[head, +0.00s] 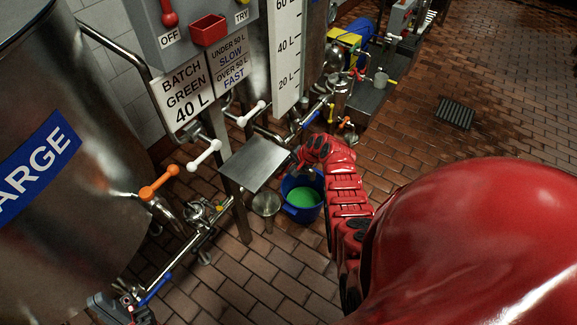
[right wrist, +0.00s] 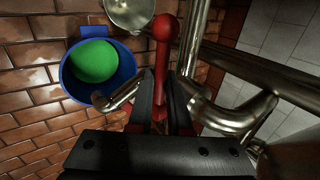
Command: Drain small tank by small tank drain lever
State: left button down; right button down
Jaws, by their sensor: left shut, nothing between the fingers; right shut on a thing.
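A red lever with a ball knob (right wrist: 165,28) stands between the black fingers of my right gripper (right wrist: 160,112), which is shut on its stem in the right wrist view. In the head view my right gripper (head: 299,156) is small and partly hidden by its red arm, beside the steel plate (head: 254,163). The large tank (head: 50,190) with a blue label stands at the left. The small tank is hard to make out behind the level scale (head: 287,45). My left gripper (head: 108,306) is shut and empty at the bottom left, low by the pipes.
A blue bucket with green contents (head: 290,208) stands on the brick floor beside a steel cup (head: 265,206). White levers (head: 204,155) and an orange lever (head: 159,182) stick out along the pipes. A sign (head: 184,97) reads batch green 40 L. Open floor lies to the right.

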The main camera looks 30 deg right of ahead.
jog(key=shift+a, duration=0.1)
jog(key=c, duration=1.1)
grip_release()
jog(key=shift+s+d+r, duration=0.1)
jog(key=shift+d+r, duration=0.15)
jog(key=shift+r, duration=0.15)
jog(key=p+v, duration=0.2)
jog(key=v, duration=1.4)
jog(key=shift+s+a+r+p, duration=0.15)
jog(key=shift+r+p, duration=0.1)
jog(key=shift+p, duration=0.15)
